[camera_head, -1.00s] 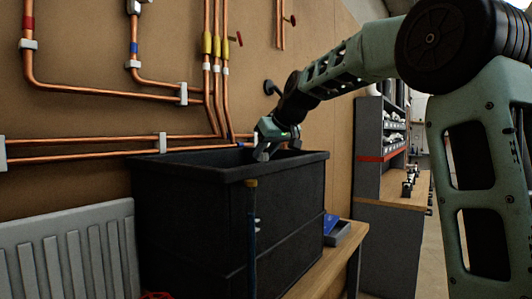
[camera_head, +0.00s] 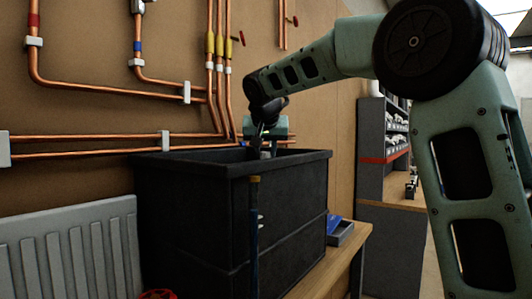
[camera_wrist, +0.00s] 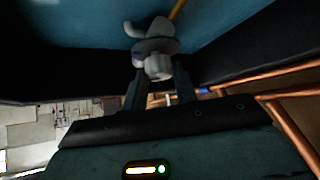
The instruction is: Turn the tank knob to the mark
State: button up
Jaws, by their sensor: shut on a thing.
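The black tank (camera_head: 230,215) stands in the middle of the head view with its open top showing. My gripper (camera_head: 268,152) points down at the tank's back rim, and its fingertips are partly hidden there. In the wrist view my gripper (camera_wrist: 158,80) has its two dark fingers on either side of a grey knob (camera_wrist: 155,45), shut on it. The knob has rounded lobes and a small blue spot on its left side. Behind it is the blue-teal inside of the tank. I cannot tell whether the blue spot is the mark.
Copper pipes (camera_head: 85,138) run along the brown wall close behind the tank. A white radiator (camera_head: 70,252) stands at left. A blue tray (camera_head: 340,230) lies on the wooden bench right of the tank. Grey shelving (camera_head: 372,180) is farther right.

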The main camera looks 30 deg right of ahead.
dwell(0.4)
jog(key=o, duration=1)
jog(key=shift+c, duration=0.2)
jog(key=b+v, duration=0.2)
jog(key=v, duration=1.5)
jog(key=shift+a, duration=0.25)
jog(key=shift+s, duration=0.1)
